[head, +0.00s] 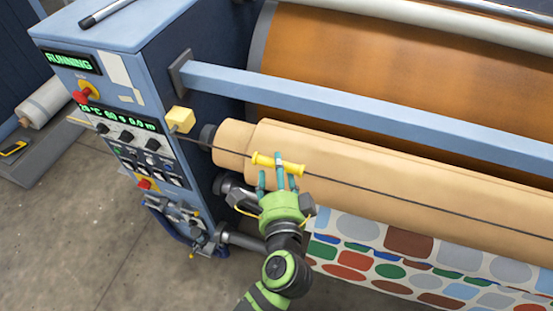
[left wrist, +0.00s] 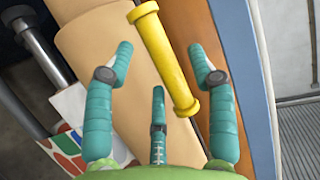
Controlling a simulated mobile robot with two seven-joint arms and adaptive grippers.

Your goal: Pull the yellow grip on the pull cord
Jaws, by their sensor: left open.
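The yellow grip (head: 278,164) is a short spool-like handle on a thin dark pull cord (head: 400,202) that runs across in front of the tan roller. In the head view my left gripper (head: 277,180) is right at the grip, with its teal fingers reaching up to it from below. In the left wrist view the yellow grip (left wrist: 165,58) lies tilted between the spread fingers of my left gripper (left wrist: 165,70). The fingers are open and not closed around it. Whether any finger touches it I cannot tell. My right gripper is not in view.
The blue control cabinet (head: 120,45) stands at the left with a lit "RUNNING" display, red knobs and a yellow box (head: 180,119) by the cord. A blue bar (head: 370,103) crosses above the tan roller (head: 350,150). Patterned cloth (head: 400,262) hangs below. The floor at lower left is clear.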

